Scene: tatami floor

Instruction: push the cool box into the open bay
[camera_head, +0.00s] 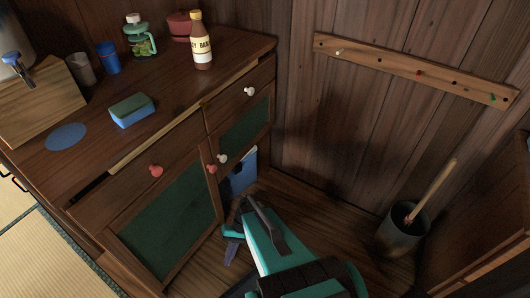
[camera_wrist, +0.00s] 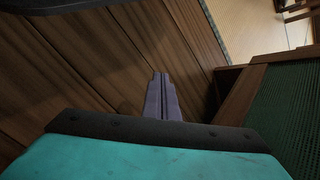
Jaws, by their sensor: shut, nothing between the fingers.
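A blue box with a pale edge, which looks like the cool box (camera_head: 240,175), shows in the head view at the lower right of the dark cabinet. It stands in the opening below the right-hand green panel, and its lower part is partly hidden by my arm. I cannot tell how deep it sits in the bay (camera_head: 256,152). My gripper (camera_head: 232,238) is low in front of the cabinet, just below the box in the picture. In the wrist view its grey fingers (camera_wrist: 160,84) are together and empty, and the box does not show.
A grey bucket with a wooden handle (camera_head: 400,232) stands at right by the wall. Bottles, cups and a sponge (camera_head: 132,110) sit on the cabinet top. Floor between is clear.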

